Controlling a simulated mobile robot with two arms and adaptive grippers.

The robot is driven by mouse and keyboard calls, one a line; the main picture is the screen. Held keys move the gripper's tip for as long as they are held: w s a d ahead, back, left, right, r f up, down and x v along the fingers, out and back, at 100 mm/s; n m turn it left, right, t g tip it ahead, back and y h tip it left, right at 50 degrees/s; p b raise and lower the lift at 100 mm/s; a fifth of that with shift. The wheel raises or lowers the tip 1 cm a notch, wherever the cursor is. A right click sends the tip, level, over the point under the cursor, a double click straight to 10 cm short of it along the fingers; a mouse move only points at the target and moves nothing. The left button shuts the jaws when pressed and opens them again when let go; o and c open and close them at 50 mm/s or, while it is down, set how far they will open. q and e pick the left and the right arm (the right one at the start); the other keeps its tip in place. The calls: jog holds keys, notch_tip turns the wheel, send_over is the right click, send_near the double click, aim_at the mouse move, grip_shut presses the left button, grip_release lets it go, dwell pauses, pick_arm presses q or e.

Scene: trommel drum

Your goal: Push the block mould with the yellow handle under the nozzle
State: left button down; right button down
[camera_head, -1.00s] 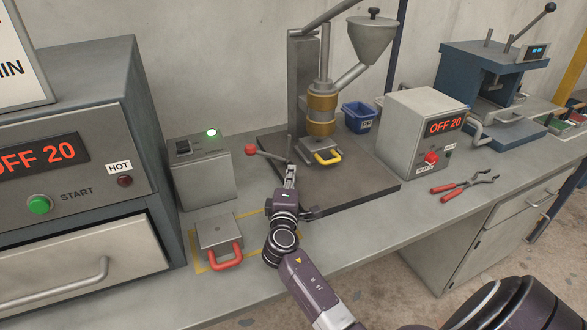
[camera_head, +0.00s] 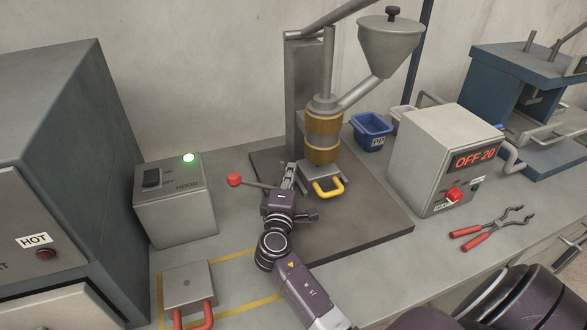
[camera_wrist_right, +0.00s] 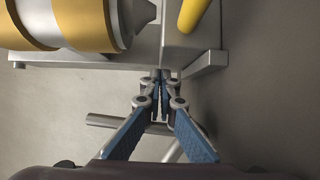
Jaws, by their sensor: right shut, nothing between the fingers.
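The block mould (camera_head: 311,173) is a small grey block with a yellow handle (camera_head: 330,188) pointing to the front right. It sits on the dark press base plate (camera_head: 372,222), below the brass-banded barrel (camera_head: 323,135) and its nozzle. Exact alignment with the nozzle is hard to tell. My right gripper (camera_head: 289,174) is shut and empty, low at the mould's left side. In the wrist view its fingertips (camera_wrist_right: 163,76) meet or nearly meet the block's side (camera_wrist_right: 190,50); contact cannot be told. The nozzle (camera_wrist_right: 132,15) shows at the upper left there. My left gripper is out of view.
A red-knobbed lever (camera_head: 234,180) reaches left just behind my right gripper. A switch box (camera_head: 175,205), a controller box (camera_head: 435,160), pliers (camera_head: 490,228) and a blue bin (camera_head: 372,130) stand around.

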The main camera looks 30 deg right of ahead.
jog(key=shift+w, duration=0.1)
jog(key=shift+r, duration=0.1)
jog(key=shift+s+d, duration=0.45)
jog(key=shift+d, duration=0.25)
